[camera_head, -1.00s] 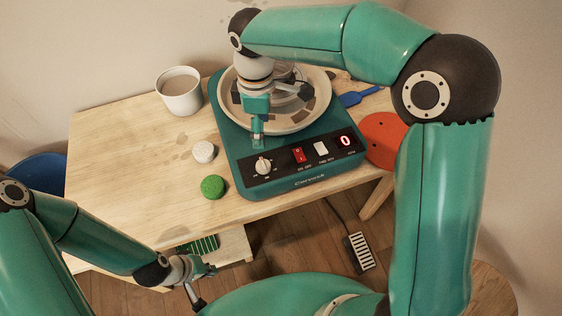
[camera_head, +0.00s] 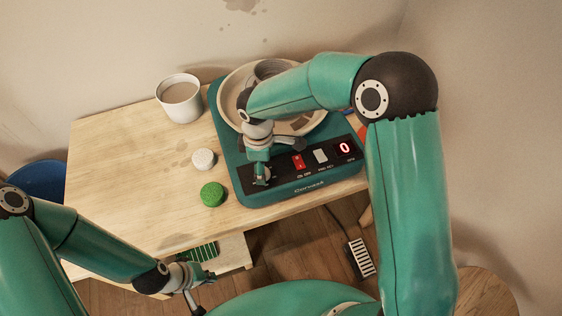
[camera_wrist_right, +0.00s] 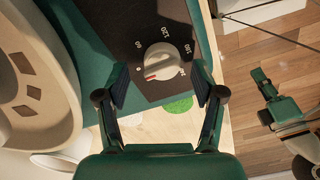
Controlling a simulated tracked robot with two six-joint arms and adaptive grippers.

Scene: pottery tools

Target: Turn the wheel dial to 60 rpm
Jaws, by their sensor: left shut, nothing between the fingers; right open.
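The pottery wheel (camera_head: 312,181) is a teal box with a black panel, and its red display (camera_head: 344,148) reads 0. The pale round dial (camera_wrist_right: 162,61) shows in the right wrist view, its red mark toward the 0 label, with 60 (camera_wrist_right: 138,43) printed above that. My right gripper (camera_head: 262,181) is open over the dial and mostly hides it in the head view. In the wrist view its fingertips (camera_wrist_right: 160,73) stand on either side of the dial; I cannot tell whether they touch it. My left gripper (camera_head: 207,281) is shut and empty, at lower left, away from the wheel.
A basin (camera_head: 229,88) tops the wheel. A mug (camera_head: 180,100), a white round piece (camera_head: 203,159) and a green one (camera_head: 213,194) stand left. The table's left part is clear.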

